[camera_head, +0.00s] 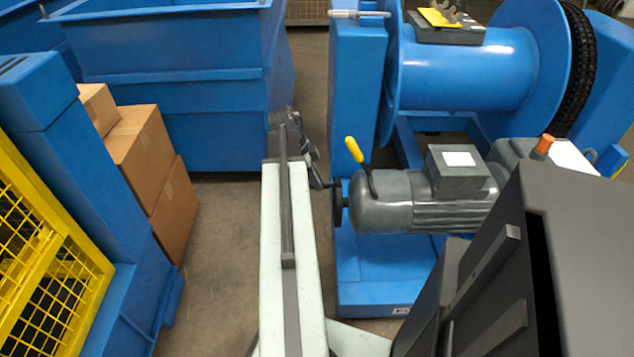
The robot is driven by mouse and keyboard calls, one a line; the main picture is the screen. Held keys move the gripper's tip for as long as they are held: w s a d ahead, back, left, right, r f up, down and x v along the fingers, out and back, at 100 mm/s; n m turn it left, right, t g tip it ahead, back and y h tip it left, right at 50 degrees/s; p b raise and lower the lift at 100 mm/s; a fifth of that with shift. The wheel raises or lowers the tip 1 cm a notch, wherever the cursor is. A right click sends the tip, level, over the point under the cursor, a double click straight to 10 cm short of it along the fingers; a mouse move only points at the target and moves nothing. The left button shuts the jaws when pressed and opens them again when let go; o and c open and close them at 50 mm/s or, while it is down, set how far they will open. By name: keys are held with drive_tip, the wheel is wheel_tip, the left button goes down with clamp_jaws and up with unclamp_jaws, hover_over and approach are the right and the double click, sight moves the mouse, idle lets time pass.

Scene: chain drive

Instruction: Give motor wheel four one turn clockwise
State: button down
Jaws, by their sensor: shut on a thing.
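The grey motor (385,212) lies on a blue base frame below the large blue drum. The motor wheel (340,210) is a dark, thin wheel at the motor's left end, seen nearly edge-on. My gripper (331,184) is at the wheel's upper rim, at the end of my pale arm. It is shut on the wheel; the fingertips are small and dark here, so the exact grip is hard to see. A yellow-handled lever (354,150) stands up just right of the wheel, on the motor. No number four is readable on the wheel.
A blue drum (465,75) with a dark chain (580,60) stands behind the motor. A blue container (165,85), cardboard boxes (150,150) and a yellow mesh guard (45,265) are on the left. Bare floor (220,240) lies between them and my arm.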

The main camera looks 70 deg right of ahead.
drive_tip(key=shift+w+d+f, duration=0.1)
drive_tip(key=shift+d+f, duration=0.05)
drive_tip(key=shift+d, duration=0.05)
drive_tip(key=c, duration=1.2)
unclamp_jaws()
drive_tip(key=p+v, duration=0.7)
drive_tip(key=shift+r, duration=0.35)
drive_tip(key=shift+w, duration=0.1)
